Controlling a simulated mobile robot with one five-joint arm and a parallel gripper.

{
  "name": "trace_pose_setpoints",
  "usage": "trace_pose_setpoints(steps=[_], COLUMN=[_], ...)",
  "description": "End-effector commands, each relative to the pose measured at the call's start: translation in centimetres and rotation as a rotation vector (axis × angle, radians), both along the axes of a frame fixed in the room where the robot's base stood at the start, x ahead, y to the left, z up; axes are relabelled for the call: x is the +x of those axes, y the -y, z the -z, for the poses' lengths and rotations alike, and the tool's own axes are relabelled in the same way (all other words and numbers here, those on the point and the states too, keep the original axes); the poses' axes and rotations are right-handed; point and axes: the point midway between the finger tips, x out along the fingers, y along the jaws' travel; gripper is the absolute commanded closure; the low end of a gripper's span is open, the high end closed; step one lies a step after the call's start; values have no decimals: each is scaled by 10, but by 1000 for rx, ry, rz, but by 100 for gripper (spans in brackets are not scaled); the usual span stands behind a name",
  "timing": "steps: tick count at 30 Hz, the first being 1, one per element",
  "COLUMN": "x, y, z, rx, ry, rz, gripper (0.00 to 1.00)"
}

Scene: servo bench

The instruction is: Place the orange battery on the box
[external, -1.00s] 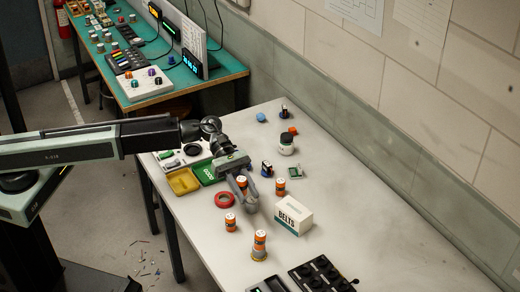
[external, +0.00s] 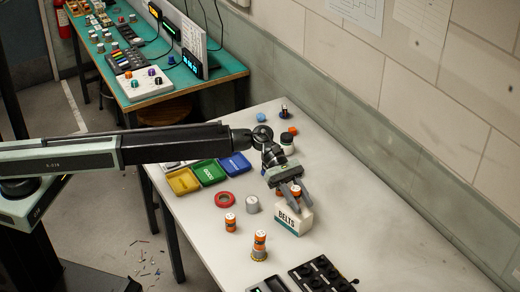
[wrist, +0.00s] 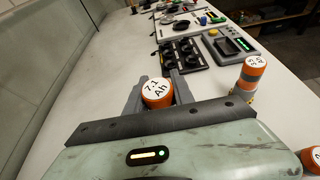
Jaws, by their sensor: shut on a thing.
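My gripper (external: 292,200) is shut on an orange battery (external: 296,190) with a white top, held upright. In the wrist view the battery (wrist: 157,95), marked "7.1 Ah", shows between the fingers. The white box (external: 292,222) marked "BELTS" stands directly beneath or just in front of the fingers in the external view; I cannot tell whether the battery touches it. The box's top is partly hidden by the gripper. Another orange battery (external: 230,222) stands on the bench, and one (external: 260,238) stands on a round base.
A grey cylinder (external: 252,204) and a red ring (external: 225,199) lie left of the box. Yellow (external: 183,181), green (external: 208,172) and blue (external: 235,164) trays are behind them. A black panel (external: 322,272) is at the front. The bench right of the box is clear.

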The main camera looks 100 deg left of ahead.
Motion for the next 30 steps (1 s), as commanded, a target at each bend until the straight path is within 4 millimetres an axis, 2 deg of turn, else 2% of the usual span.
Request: trace_pose_setpoints(steps=[1,3,9,14,15,17,25,28,30], x=[-1,-1,-1,-1,-1,-1,-1,-1,-8], y=[0,0,0,0,0,0,0,0,-7], z=[20,28,24,28,27,27,27,21,17], rx=[0,0,0,0,0,0,0,0,1], ry=[0,0,0,0,0,0,0,0,1], rz=[0,0,0,0,0,0,0,0,-2], gripper=[100,100,100,100,65,49,49,49,49])
